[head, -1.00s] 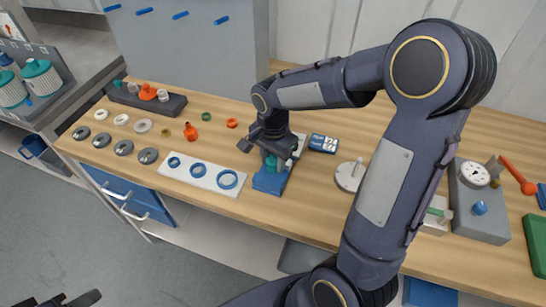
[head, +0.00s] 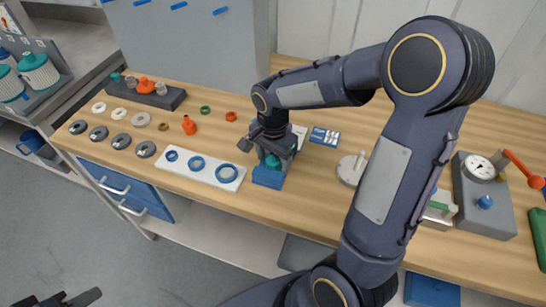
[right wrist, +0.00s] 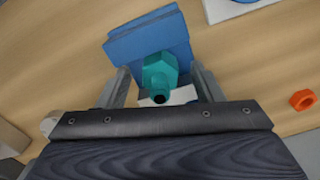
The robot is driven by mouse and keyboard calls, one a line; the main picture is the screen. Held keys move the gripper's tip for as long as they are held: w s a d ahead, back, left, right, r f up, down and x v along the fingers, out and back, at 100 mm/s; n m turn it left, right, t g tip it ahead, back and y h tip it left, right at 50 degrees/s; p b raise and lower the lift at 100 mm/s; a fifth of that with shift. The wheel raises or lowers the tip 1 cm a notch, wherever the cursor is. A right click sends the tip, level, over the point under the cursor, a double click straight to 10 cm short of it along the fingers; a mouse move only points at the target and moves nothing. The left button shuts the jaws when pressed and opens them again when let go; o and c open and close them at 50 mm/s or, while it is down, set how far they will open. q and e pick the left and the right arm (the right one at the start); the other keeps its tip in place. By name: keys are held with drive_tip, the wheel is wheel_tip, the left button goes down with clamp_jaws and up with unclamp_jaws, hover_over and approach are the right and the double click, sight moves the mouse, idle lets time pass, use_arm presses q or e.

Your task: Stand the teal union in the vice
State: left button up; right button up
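The teal union (right wrist: 160,75) appears upright at the blue vice (right wrist: 150,38), its dark open end facing the right wrist camera. In the head view the union (head: 272,161) shows just above the vice's blue body (head: 268,177), partly hidden by my right gripper (head: 273,150). In the right wrist view the fingers of my right gripper (right wrist: 162,88) stand apart on either side of the union, with a gap visible on both sides. How deep the union sits between the jaws is hidden. My left gripper (head: 62,299) is at the bottom left edge, away from the table, only partly seen.
A white board with blue rings (head: 197,164) lies left of the vice. A blue-and-white box (head: 324,137) and a round white stand (head: 352,169) are to the right. A gauge unit (head: 483,195) stands farther right.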

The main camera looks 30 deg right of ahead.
wheel_tip(320, 180, up, 8)
drive_tip(key=shift+f, duration=0.25)
drive_tip(key=shift+r, duration=0.15)
idle(0.6)
drive_tip(key=shift+s+r, duration=0.1)
drive_tip(key=shift+s, duration=0.1)
drive_tip(key=s+a+n+t+y, duration=0.2)
drive_tip(key=s+n, duration=0.4)
drive_tip(key=s, duration=0.2)
drive_tip(key=s+a+r+n+t+y, duration=0.1)
drive_tip(key=s+a+n+t, duration=0.1)
drive_tip(key=s+n, duration=0.3)
drive_tip(key=s+t, duration=0.1)
drive_tip(key=s, duration=0.2)
drive_tip(key=shift+s+r+n+t+y, duration=0.3)
drive_tip(key=shift+n+y, duration=0.1)
drive_tip(key=shift+a, duration=0.1)
drive_tip(key=shift+c, duration=0.4)
idle(0.8)
